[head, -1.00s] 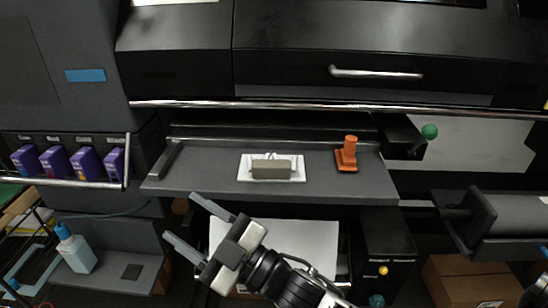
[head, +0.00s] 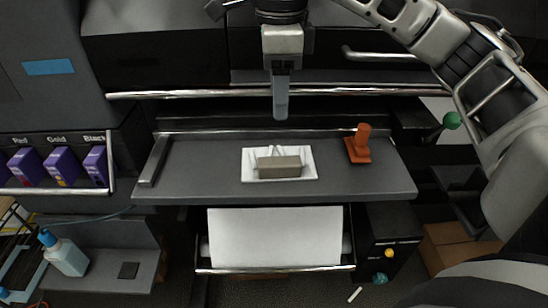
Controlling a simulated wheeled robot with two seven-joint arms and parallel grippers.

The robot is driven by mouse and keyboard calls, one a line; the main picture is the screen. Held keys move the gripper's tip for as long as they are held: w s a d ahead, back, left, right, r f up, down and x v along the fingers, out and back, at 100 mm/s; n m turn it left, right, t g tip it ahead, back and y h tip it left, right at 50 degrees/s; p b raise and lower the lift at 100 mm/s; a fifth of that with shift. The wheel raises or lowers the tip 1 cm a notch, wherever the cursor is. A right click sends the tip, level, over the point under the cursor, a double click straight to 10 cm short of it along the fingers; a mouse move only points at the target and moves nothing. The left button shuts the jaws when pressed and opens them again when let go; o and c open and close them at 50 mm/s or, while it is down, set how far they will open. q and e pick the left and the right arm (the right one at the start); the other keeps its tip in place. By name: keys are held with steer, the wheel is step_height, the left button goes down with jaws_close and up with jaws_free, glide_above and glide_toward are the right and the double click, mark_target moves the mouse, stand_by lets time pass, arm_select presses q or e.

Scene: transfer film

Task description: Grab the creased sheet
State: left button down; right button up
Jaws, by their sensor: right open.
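A white sheet (head: 275,236) hangs below the shelf, behind a chrome bar at the machine's front; I cannot make out a crease in it. My right gripper (head: 281,112) comes in from the upper right and points down over the back of the dark shelf. Its fingers line up one behind the other in this view. It is open, with nothing seen between the fingers, and is above and apart from the sheet. My left gripper is not in view.
On the grey shelf (head: 215,180) sit a white tray (head: 248,172) with a grey-brown block (head: 279,167) and an orange stamp-like tool (head: 358,146). Purple ink cartridges (head: 62,166) are at the left. A bottle (head: 66,256) stands lower left. A chrome rail (head: 180,94) crosses above the shelf.

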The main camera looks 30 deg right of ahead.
steer(key=b, duration=0.3)
glide_above(280, 161)
steer(key=f, duration=0.9)
steer(key=shift+s+a+f, duration=0.15)
steer(key=shift+a+f, duration=0.1)
steer(key=shift+f, duration=0.1)
steer(key=shift+w+d+f, duration=0.1)
steer(key=shift+d+f, duration=0.05)
steer(key=shift+f, duration=1.3)
steer(key=shift+w+d+f, duration=0.1)
steer(key=shift+f, duration=1.35)
steer(key=c, duration=1.1)
